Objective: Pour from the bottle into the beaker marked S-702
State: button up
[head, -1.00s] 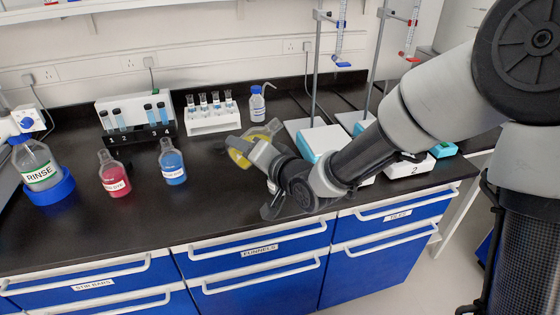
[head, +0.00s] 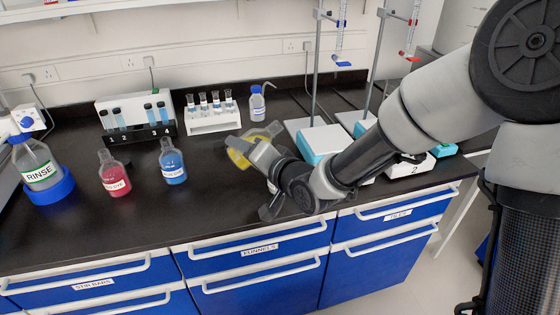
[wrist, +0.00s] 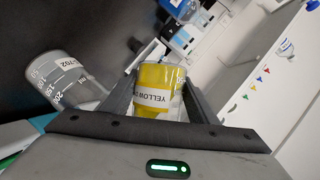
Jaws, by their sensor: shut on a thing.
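My gripper (head: 252,153) is shut on a bottle of yellow liquid (head: 238,157), held tilted above the bench, its clear neck pointing to the upper right in the head view. In the wrist view the bottle (wrist: 158,88) sits between the fingers, with a label starting "YELLOW D". A clear beaker (wrist: 68,82) with volume marks and a label ending in "702" stands left of the fingers in the wrist view, apart from them. It looks empty. I cannot make out the beaker in the head view, around my gripper and arm. No stream of liquid is visible.
A red bottle (head: 114,176) and a blue bottle (head: 172,163) stand left of my gripper. Behind are a vial rack (head: 212,118), a small wash bottle (head: 257,104) and burette stands (head: 313,75). A RINSE bottle (head: 40,165) stands far left. The front left bench is clear.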

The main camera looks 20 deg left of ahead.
jog(key=shift+s+a+f+m+y+b, duration=0.15)
jog(key=shift+a+f+m+y+b, duration=0.15)
jog(key=shift+f+m+b, duration=0.25)
dwell(1.4)
jog(key=shift+s+a+m+y+p, duration=0.2)
jog(key=shift+m+y, duration=0.2)
jog(key=shift+m, duration=0.35)
jog(key=shift+s+a+m+y+p, duration=0.1)
jog(key=shift+m+y+p, duration=0.1)
jog(key=shift+m+y, duration=0.35)
dwell(4.8)
